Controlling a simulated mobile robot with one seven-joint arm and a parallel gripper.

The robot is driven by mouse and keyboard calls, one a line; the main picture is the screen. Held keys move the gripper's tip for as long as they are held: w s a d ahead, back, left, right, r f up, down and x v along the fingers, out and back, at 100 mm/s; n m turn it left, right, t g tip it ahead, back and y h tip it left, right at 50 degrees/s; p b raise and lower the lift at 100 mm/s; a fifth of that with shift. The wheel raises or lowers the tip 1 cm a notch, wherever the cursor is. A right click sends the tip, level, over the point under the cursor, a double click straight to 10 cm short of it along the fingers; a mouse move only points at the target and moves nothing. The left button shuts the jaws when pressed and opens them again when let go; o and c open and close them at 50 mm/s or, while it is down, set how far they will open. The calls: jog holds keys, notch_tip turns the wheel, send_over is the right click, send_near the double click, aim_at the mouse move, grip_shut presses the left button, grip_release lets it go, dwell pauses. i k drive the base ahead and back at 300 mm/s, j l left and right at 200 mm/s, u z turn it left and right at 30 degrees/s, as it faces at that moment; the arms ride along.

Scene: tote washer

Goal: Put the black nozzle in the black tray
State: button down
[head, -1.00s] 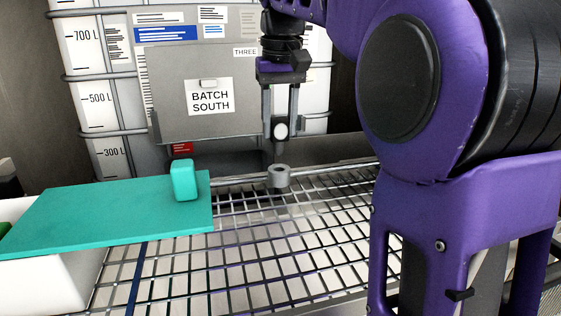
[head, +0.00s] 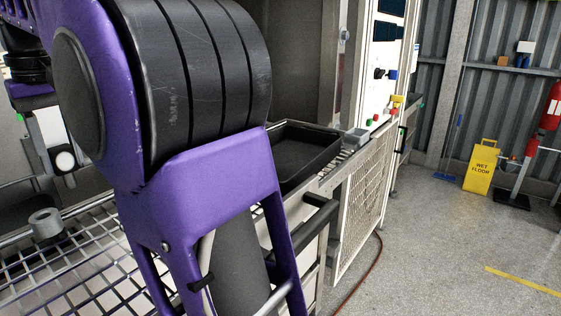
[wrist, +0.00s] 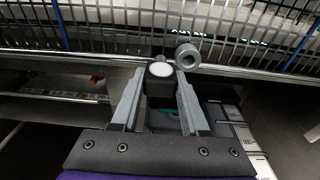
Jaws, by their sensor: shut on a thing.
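My gripper (wrist: 158,100) is shut on the black nozzle (wrist: 160,88), a dark piece with a round white face, held between the two grey fingers. In the head view the gripper (head: 58,150) is at the left edge, and the nozzle's white face (head: 65,160) shows there. The gripper is above and near the wire rack. The black tray (head: 318,165) is a shallow rectangular tray to the right, beyond my arm. Its inside looks empty where it shows; my arm hides its left part.
A small grey container (head: 356,136) stands right of the tray. A yellow wet floor sign (head: 481,167) stands on open floor.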

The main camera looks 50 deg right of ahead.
aim_at(285, 163)
jog(key=k+l+z, duration=0.1)
jog(key=l+z, duration=0.15)
jog(key=l, duration=0.5)
jog(key=l+z, duration=0.3)
jog(key=l, duration=0.45)
